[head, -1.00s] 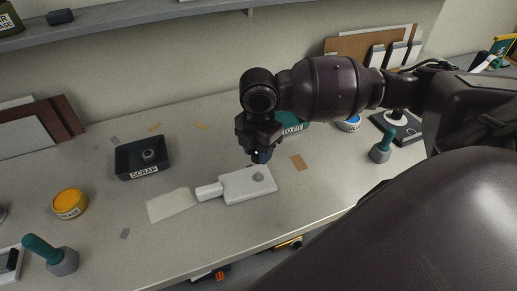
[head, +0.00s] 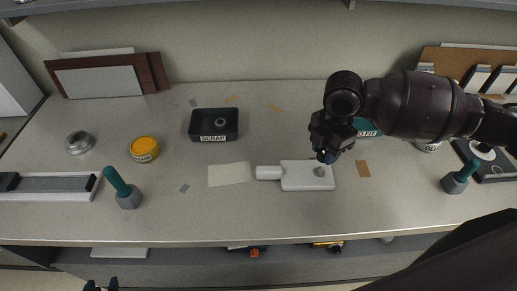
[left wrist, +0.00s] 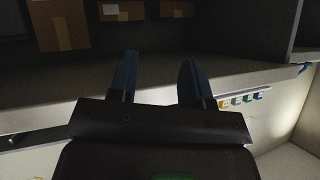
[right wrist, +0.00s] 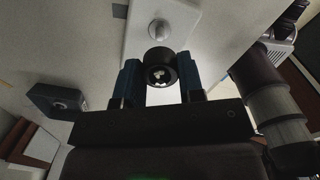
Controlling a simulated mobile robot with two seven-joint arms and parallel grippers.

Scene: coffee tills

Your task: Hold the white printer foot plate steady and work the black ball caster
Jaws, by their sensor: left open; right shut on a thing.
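The white printer foot plate (head: 300,180) lies flat on the counter with its narrow end to the left and a round grey stud (head: 320,171) near its right end. My right gripper (head: 328,157) is above the plate, near the stud. In the right wrist view it is shut on the black ball caster (right wrist: 160,68), held between the blue fingertips, with the plate (right wrist: 180,15) and stud (right wrist: 158,30) beyond. I cannot tell whether they touch. My left gripper (head: 101,286) is low at the bottom left, away from the plate; in the left wrist view (left wrist: 157,75) it is open and empty.
A black scrap tray (head: 230,127) holding a small grey part stands behind a pale sheet (head: 230,174). The teal to-fit tray (head: 367,127) is partly behind my right arm. Teal-handled tools (head: 122,188) (head: 461,178) stand left and right. In the left wrist view cardboard boxes (left wrist: 62,25) are ahead.

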